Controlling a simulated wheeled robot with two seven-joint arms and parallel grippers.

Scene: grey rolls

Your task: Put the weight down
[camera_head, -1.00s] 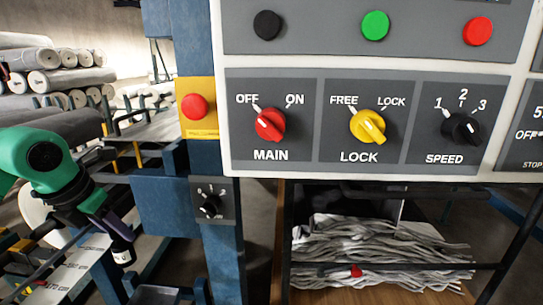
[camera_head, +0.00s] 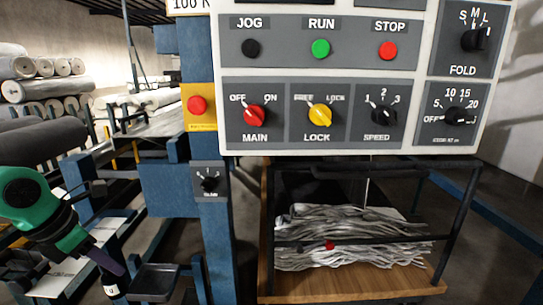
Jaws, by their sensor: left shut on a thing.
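My left gripper (camera_head: 104,262) is at the lower left, at the end of my green and dark arm. Its dark purple fingers point down and right. It is shut on the weight (camera_head: 112,291), a small dark piece with a white label, partly cut off by the bottom edge of the picture. A small dark tray (camera_head: 155,280) on the blue machine frame is just right of the weight, apart from it in the picture. I cannot tell whether the weight touches anything below. My right gripper is not in view.
The control panel (camera_head: 345,79) with buttons and knobs fills the upper middle. A blue post (camera_head: 219,245) carries a red stop button (camera_head: 197,104) and a small dial box (camera_head: 210,181). A wooden-based cart (camera_head: 350,285) holds grey strips. Grey rolls (camera_head: 48,88) lie at the far left.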

